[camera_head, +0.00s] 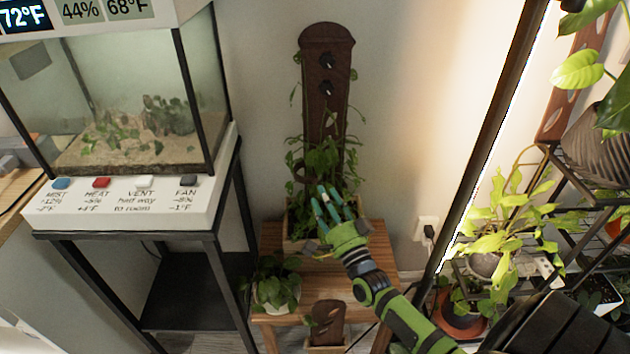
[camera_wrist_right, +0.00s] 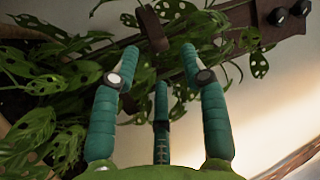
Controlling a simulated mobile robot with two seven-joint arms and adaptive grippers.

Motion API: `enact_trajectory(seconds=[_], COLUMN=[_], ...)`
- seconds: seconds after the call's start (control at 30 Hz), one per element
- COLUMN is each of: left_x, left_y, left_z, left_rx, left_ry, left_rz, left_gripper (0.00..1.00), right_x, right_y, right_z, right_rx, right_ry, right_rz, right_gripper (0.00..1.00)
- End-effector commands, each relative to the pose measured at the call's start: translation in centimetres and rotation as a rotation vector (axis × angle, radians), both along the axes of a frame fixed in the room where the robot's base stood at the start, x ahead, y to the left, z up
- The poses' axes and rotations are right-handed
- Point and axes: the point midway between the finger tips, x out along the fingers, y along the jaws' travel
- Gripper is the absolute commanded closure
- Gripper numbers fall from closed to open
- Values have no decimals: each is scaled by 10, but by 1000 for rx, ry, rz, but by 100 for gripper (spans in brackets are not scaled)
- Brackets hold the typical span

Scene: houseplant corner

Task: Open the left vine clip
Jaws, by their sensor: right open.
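A tall dark brown board (camera_head: 326,45) stands against the wall, with a leafy vine (camera_head: 325,158) over its lower part. Two black round knobs (camera_head: 326,88) sit on its upper half; they also show at the top right of the right wrist view (camera_wrist_right: 278,16). A brown curved band (camera_wrist_right: 152,28) shows among the leaves in the wrist view; I cannot tell if it is the left vine clip or whether it is open. My right gripper (camera_head: 331,205) is open in front of the lower vine. Its teal fingers (camera_wrist_right: 159,62) spread below the band, with nothing seen held. My left gripper is not in view.
A glass terrarium (camera_head: 125,100) on a black stand is at the left. A plant rack (camera_head: 575,170) and a dark slanted pole (camera_head: 497,110) bound the right side.

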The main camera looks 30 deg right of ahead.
Motion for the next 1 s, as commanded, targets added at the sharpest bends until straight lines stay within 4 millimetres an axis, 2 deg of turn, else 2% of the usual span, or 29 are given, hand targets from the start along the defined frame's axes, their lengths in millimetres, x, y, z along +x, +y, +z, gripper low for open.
enact_trajectory(seconds=[0.1, 0.3, 0.67, 0.7, 0.77, 0.8, 1.0], left_x=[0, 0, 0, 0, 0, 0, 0], left_y=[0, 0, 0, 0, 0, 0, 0], left_z=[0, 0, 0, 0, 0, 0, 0], left_rx=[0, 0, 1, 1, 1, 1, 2], left_ry=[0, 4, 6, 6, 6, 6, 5], left_rz=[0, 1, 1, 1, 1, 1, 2], left_gripper=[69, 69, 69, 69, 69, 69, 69], right_x=[20, 42, 47, 47, 47, 47, 47], right_y=[-3, -5, -5, -5, -5, -5, -6], right_z=[8, 14, 15, 15, 15, 15, 16], right_rx=[-2, -3, -3, -3, -3, -3, -3], right_ry=[-3, 1, 2, 2, 2, 2, 2], right_rz=[-1, 0, 1, 1, 1, 1, 0], right_gripper=[55, 55, 55, 71, 95, 100, 100])
